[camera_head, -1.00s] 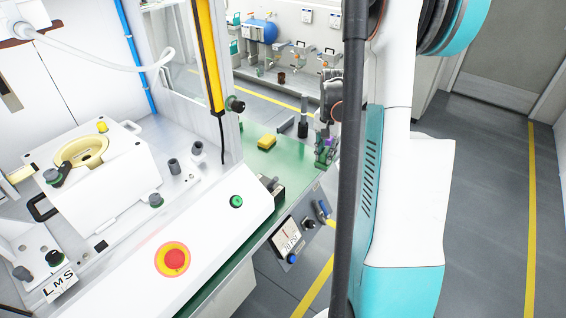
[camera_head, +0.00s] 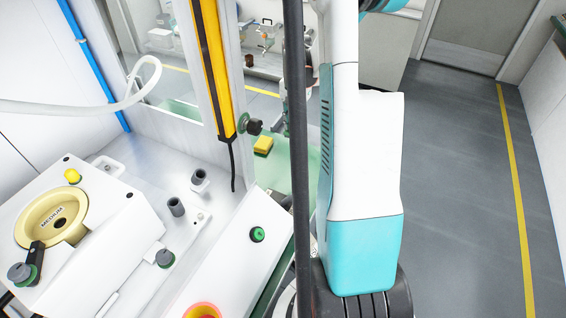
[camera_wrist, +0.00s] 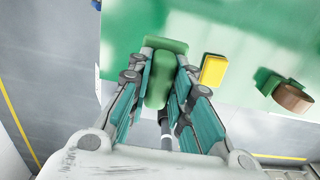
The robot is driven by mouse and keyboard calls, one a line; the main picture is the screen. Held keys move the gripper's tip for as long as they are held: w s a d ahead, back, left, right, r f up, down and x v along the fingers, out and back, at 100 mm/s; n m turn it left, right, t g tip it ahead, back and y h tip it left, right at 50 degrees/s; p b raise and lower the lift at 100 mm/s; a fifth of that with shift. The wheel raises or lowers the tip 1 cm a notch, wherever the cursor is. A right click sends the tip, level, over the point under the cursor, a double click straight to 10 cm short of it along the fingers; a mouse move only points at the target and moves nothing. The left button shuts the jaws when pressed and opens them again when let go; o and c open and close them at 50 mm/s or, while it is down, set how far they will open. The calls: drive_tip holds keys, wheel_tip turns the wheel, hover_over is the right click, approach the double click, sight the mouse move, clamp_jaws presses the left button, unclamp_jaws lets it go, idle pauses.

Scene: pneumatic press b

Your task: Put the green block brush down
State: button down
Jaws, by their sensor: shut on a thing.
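The green block brush (camera_wrist: 160,88) is between the fingers of my gripper (camera_wrist: 165,82) in the wrist view. The gripper is shut on it, with a finger along each side. Behind the brush in that view is a green work surface (camera_wrist: 125,28); I cannot tell whether the brush touches it. In the head view my arm hides the gripper and brush. Part of the green surface (camera_head: 283,178) shows there to the left of my arm.
A yellow block (camera_wrist: 214,69) lies on the green surface beside the brush, also visible in the head view (camera_head: 263,144). A brown ring-shaped thing (camera_wrist: 292,98) is at the right. The white press machine (camera_head: 140,235) stands at left. Open floor (camera_head: 450,190) lies right of my arm.

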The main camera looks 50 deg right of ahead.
wheel_tip(320, 180, down, 20)
drive_tip(key=b, duration=0.6)
drive_tip(key=shift+r, duration=0.25)
drive_tip(key=shift+f+b, duration=0.1)
drive_tip(key=shift+b, duration=0.2)
drive_tip(key=c, duration=1.9)
unclamp_jaws()
drive_tip(key=shift+f, duration=0.1)
drive_tip(key=o, duration=0.5)
drive_tip(key=shift+c, duration=0.2)
wheel_tip(320, 180, up, 12)
drive_tip(key=p, duration=0.5)
drive_tip(key=shift+r, duration=0.25)
